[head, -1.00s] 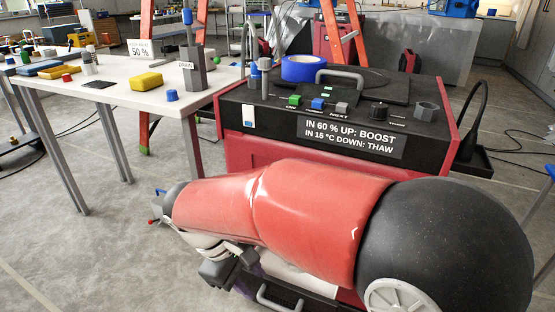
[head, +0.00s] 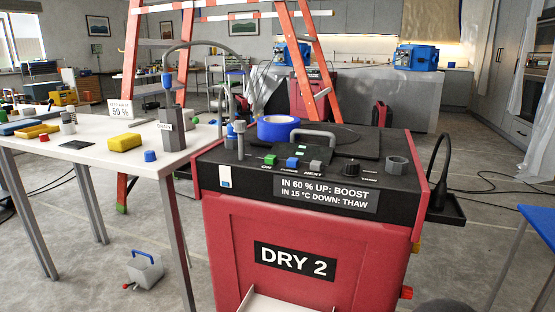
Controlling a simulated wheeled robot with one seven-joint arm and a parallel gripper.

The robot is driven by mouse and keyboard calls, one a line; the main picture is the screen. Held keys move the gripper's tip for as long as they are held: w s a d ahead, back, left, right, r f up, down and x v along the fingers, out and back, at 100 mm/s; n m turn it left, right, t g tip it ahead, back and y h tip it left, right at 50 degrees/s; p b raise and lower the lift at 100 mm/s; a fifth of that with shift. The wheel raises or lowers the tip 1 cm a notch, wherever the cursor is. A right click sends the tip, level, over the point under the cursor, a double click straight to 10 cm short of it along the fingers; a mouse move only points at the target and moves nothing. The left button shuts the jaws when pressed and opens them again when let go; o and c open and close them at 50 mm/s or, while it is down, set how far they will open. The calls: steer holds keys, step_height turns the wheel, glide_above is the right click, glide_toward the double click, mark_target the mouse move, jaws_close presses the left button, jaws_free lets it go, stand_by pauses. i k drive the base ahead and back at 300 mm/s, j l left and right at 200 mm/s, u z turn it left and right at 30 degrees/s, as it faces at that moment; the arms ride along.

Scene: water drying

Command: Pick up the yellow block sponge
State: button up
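A yellow block (head: 127,141), which looks like a block sponge, lies flat on the white table (head: 105,165) at the left in the head view. A second, flatter yellow block (head: 38,131) lies farther left on the same table, beside a blue block (head: 20,126). I cannot tell for certain which of the two is the sponge. My gripper is not in view, so its state and its place relative to the blocks are hidden.
A red dryer (head: 300,235) marked DRY 2 stands in front. Beside the near yellow block are a blue knob (head: 150,156), a dark flat square (head: 77,144) and a grey drain post (head: 173,130). An orange ladder (head: 305,60) is behind.

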mark_target(121, 143)
steer(key=u, duration=1.25)
